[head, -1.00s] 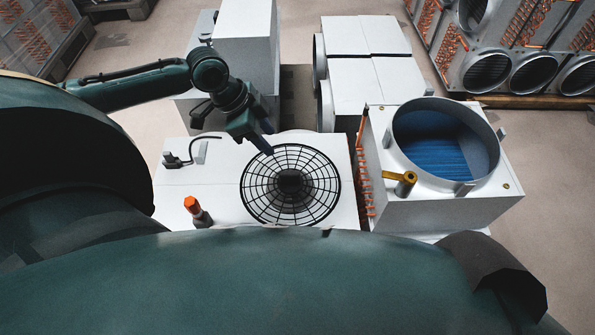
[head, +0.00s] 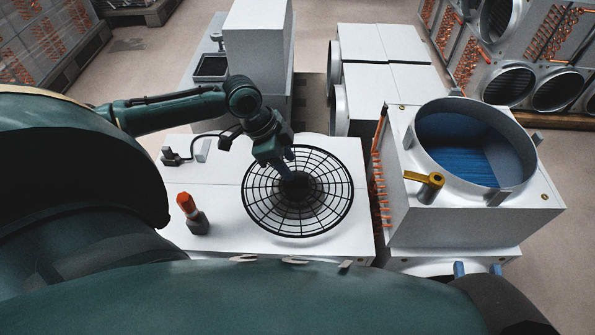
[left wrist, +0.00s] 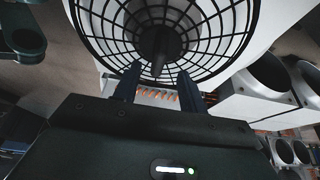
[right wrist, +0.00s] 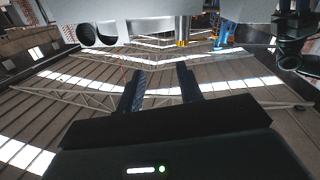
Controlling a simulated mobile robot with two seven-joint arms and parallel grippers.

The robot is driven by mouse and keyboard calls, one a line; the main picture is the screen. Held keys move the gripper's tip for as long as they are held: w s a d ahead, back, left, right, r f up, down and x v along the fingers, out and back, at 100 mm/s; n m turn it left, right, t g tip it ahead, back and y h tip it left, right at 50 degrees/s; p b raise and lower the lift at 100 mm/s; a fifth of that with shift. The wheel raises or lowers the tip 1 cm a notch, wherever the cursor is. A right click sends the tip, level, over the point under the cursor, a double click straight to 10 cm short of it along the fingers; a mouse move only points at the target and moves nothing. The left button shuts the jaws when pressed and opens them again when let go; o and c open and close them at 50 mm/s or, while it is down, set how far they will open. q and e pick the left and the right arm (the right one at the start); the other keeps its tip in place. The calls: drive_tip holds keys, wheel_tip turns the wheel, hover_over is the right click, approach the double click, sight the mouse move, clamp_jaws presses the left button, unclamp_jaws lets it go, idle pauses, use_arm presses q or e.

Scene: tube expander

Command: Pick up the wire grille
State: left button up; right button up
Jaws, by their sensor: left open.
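The wire grille (head: 298,188), a round black wire disc with a dark hub, lies on the white worktop in the head view. My left gripper (head: 284,163) is over its upper part, close to the hub. In the left wrist view the grille (left wrist: 160,45) fills the top, and my left gripper (left wrist: 157,82) has its fingers apart at the near rim. Whether the fingers touch the wires cannot be told. My right gripper (right wrist: 160,86) has its fingers apart with nothing between them and faces the roof. Its blue fingertips (head: 477,270) show at the lower right of the head view.
A white unit (head: 480,215) with a round collar, copper coils and a brass fitting (head: 430,185) stands right of the grille. An orange-capped tool (head: 192,213) stands at left. White boxes (head: 380,90) stand behind.

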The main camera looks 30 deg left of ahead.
use_arm(q)
drive_tip(key=b+x, duration=0.1)
drive_tip(key=x, duration=0.1)
drive_tip(key=b+x, duration=0.1)
drive_tip(key=x, duration=0.1)
drive_tip(key=shift+w+d, duration=0.1)
drive_tip(key=shift+d, duration=0.15)
drive_tip(key=shift+w+d+f, duration=0.1)
drive_tip(key=shift+d+f, duration=0.1)
drive_tip(key=shift+f, duration=0.2)
use_arm(e)
drive_tip(key=shift+s+a+n+t+y, duration=0.25)
drive_tip(key=shift+a+n+t+y, duration=0.4)
drive_tip(key=shift+y, duration=0.35)
use_arm(q)
drive_tip(key=shift+c, duration=0.3)
use_arm(e)
drive_tip(key=shift+d, duration=0.1)
use_arm(q)
clamp_jaws()
drive_tip(key=shift+r, duration=0.1)
